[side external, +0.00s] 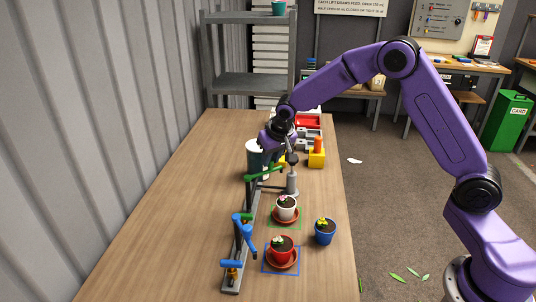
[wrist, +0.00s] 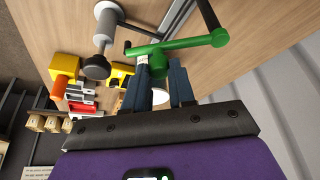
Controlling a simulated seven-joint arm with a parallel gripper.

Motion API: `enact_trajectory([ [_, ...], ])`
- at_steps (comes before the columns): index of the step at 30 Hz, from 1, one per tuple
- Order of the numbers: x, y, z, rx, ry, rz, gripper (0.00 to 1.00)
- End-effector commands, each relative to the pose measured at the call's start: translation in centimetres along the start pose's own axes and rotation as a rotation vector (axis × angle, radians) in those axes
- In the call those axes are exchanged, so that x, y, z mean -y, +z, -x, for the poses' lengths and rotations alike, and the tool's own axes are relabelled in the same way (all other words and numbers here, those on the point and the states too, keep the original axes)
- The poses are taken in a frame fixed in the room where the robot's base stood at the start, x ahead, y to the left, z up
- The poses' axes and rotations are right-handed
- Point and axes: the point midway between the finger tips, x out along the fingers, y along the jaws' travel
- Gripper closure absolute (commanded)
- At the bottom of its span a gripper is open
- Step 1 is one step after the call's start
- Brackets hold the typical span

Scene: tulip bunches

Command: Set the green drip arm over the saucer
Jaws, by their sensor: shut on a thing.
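The green drip arm (side external: 264,172) sits on the far part of a long grey rail (side external: 238,262). It reaches right across the rail, beyond the green-outlined saucer. My gripper (side external: 284,160) is at its right part. In the wrist view, the green drip arm (wrist: 200,41) passes at my fingertips (wrist: 160,66), and a green piece sits between the fingers, which are shut on it. The terracotta saucer (side external: 286,221) in the green outline holds a white pot (side external: 286,210) with a pink flower, nearer the camera than the drip arm. The exact grip is partly hidden in the side view.
A blue drip arm (side external: 247,236) stands on the near rail. A red pot (side external: 281,246) sits on a saucer in a blue outline. A blue pot (side external: 325,232) stands at the right. A grey post (side external: 292,184) and a white canister (side external: 255,157) are close to my gripper. The left tabletop is clear.

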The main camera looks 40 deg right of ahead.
Motion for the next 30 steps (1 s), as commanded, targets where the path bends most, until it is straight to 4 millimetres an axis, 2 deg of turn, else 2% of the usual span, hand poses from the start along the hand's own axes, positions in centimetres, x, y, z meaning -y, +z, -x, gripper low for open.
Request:
enact_trajectory([
  [18,1.3,3.3,1.4,0.001,0.193,-0.462,1.0],
  [30,1.9,4.0,1.7,0.001,0.246,-0.594,1.0],
])
